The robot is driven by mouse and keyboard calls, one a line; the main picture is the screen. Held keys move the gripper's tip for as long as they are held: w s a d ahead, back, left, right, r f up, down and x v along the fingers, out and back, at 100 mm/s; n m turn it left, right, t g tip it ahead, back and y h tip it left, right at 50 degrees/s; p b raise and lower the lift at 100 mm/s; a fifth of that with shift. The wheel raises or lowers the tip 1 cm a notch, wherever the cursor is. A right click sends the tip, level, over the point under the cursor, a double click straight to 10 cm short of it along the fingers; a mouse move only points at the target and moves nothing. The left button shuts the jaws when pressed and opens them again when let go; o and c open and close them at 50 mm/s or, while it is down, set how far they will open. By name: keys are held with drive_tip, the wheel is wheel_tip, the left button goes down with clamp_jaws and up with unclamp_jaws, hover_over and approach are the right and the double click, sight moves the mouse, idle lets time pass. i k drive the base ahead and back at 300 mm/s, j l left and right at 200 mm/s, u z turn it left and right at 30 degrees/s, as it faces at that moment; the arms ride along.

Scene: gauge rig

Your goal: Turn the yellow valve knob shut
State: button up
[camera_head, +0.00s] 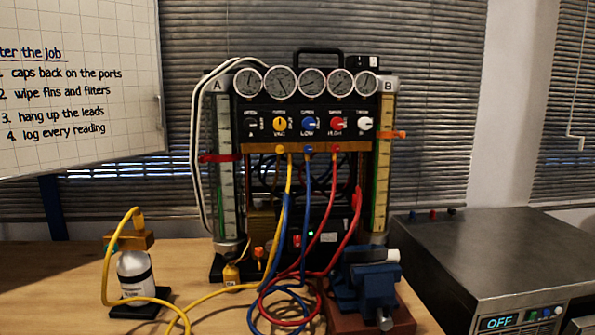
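The yellow valve knob (280,123) is on the black front panel of the gauge rig (310,110), at the left of a row of coloured knobs. A yellow hose (289,185) runs down from the port below the yellow knob. My gripper is not in view.
Round gauges (312,82) line the rig's top. Blue and red hoses (330,225) hang in front and coil on the wooden table (60,275). A blue vise (368,280) stands front right, a white bottle (136,275) at left. A metal unit (500,255) reads OFF.

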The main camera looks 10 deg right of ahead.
sight(280, 124)
drive_tip(key=i+l, duration=0.1)
drive_tip(key=l, duration=1)
drive_tip(key=i+l, duration=0.15)
drive_tip(key=l, duration=0.4)
drive_tip(key=u, duration=0.05)
